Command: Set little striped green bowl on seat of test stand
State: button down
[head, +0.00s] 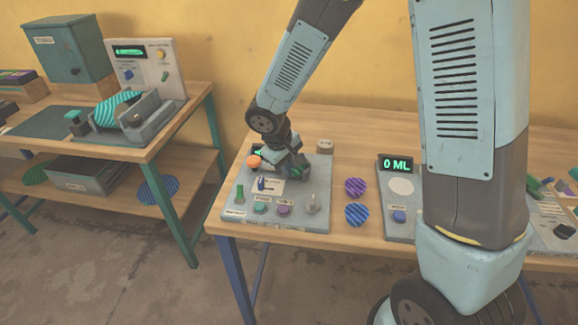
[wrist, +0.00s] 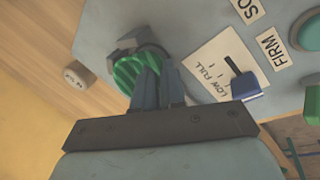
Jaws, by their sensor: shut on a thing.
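My gripper (wrist: 157,78) is shut on the little striped green bowl (wrist: 138,70), whose rim is between the fingers in the wrist view. Dark grey pieces beside the bowl look like a holder on the panel; whether the bowl rests in it I cannot tell. In the head view my gripper (head: 294,170) is low over the back right of a grey control panel (head: 232,205), and only a bit of green shows there. The panel carries a blue slider (wrist: 245,86) by a LOW/FULL label and a FIRM label (wrist: 271,50). I cannot read which unit is the test stand.
Purple (head: 355,187) and blue (head: 357,214) striped discs lie right of the panel. A second unit reads 0 ML (head: 397,164). A second table (head: 170,130) at left holds a machine with a striped drum.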

jog(key=shift+f, duration=0.55)
dwell(0.9)
jog(key=c, duration=1.1)
grip_release()
jog(key=shift+s, duration=0.1)
jog(key=shift+a, duration=0.1)
jog(key=v, duration=1.3)
jog(key=shift+r, duration=0.4)
